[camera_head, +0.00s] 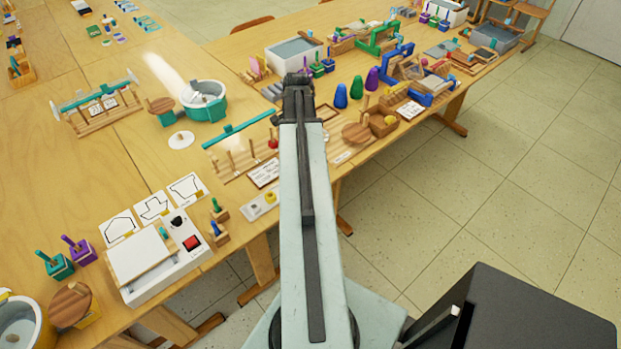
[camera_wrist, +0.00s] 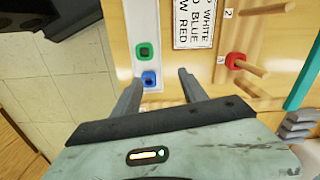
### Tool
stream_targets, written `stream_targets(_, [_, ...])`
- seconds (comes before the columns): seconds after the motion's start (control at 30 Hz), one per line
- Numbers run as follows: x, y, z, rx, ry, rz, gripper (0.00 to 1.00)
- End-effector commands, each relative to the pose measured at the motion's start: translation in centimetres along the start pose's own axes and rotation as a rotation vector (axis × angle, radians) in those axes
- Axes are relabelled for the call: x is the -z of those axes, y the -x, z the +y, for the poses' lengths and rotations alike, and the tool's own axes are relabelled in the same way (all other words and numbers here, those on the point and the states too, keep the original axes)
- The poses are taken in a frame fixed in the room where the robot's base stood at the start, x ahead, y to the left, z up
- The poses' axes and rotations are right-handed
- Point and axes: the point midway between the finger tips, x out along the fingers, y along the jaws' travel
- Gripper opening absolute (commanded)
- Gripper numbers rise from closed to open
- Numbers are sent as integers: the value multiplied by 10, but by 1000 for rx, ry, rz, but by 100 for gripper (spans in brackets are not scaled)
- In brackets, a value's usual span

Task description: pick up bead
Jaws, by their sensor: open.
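In the wrist view, a green bead (camera_wrist: 143,52) and a blue bead (camera_wrist: 149,78) lie in a narrow white tray (camera_wrist: 147,24). My gripper (camera_wrist: 163,75) is open. Its left finger is close to the blue bead; whether they touch cannot be told. A red bead (camera_wrist: 235,61) sits on a peg of the wooden peg board, right of the fingers. In the head view, my gripper (camera_head: 298,82) is at the far end of my arm. The red bead shows left of the arm (camera_head: 273,143), and a white tray (camera_head: 250,211) holds a yellow bead (camera_head: 271,197) and a pale one.
A printed card (camera_wrist: 194,24) lies between tray and pegs. Wooden pegs (camera_wrist: 268,68) stick up from the board, and a teal bar (camera_wrist: 303,80) is at the right. The wooden table (camera_head: 60,180) is crowded. Tiled floor (camera_head: 480,190) is open right of the table.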

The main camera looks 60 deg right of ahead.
Motion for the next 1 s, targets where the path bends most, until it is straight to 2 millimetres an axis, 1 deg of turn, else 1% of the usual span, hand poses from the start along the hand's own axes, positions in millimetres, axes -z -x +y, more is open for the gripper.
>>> stream_targets(0.03, [16,-6,13,0,-60,0,50])
stream_targets(0.1, [28,-7,24,0,-114,0,50])
stream_targets(0.2, [34,-6,30,0,-143,0,50])
stream_targets(0.3, [34,-10,30,0,-143,0,50])
stream_targets(0.5, [33,-35,31,0,-141,0,50])
stream_targets(0.63, [33,-33,31,0,-140,0,50])
stream_targets(0.7, [33,-38,31,0,-140,0,50])
stream_targets(0.77, [32,-45,32,0,-140,0,50])
stream_targets(0.9, [31,-71,36,0,-140,0,50])
stream_targets(1.0, [31,-85,35,0,-140,0,50])
